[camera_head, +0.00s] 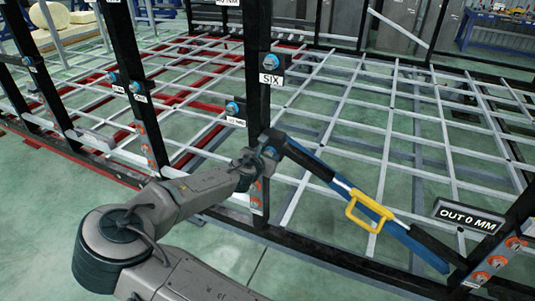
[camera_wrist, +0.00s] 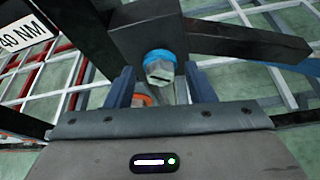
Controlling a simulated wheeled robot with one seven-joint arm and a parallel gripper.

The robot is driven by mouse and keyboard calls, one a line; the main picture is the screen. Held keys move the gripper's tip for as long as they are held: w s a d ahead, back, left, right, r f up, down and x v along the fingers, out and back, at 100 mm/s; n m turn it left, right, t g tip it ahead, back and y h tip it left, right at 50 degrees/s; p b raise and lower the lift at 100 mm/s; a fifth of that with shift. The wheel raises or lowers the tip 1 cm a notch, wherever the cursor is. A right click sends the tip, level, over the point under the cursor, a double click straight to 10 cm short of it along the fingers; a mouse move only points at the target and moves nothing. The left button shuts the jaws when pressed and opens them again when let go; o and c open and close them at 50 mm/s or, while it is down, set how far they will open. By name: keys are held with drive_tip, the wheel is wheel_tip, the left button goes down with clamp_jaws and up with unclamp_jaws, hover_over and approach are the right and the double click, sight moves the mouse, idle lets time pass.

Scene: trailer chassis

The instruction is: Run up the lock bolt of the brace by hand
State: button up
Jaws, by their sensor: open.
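The brace (camera_head: 325,172) runs from the black upright post (camera_head: 257,85) down to the lower right, blue and black with a yellow handle (camera_head: 368,210). Its upper end shows as a black block (camera_wrist: 130,45) in the wrist view. The lock bolt (camera_wrist: 160,66) has a grey hex head with a dark slot and a blue ring; its ring also shows in the head view (camera_head: 270,152). My gripper (camera_wrist: 161,84) is open, with one finger on each side of the bolt head. Gaps show between the head and the fingers. My gripper (camera_head: 254,166) is beside the post in the head view.
A sign reading "OUT 0 MM" (camera_head: 469,216) stands by the brace's lower end, near orange-ringed bolts (camera_head: 497,261). Other blue-ringed bolts (camera_head: 235,107) sit on the posts. A grey bar lattice (camera_head: 345,110) lies behind. Green floor is open at the front.

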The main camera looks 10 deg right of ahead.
drive_tip(key=shift+w+d+f, duration=0.15)
drive_tip(key=shift+w+d, duration=0.1)
drive_tip(key=shift+w, duration=0.1)
drive_tip(key=c, duration=1)
drive_tip(key=shift+f+b, duration=0.1)
drive_tip(key=shift+b, duration=0.2)
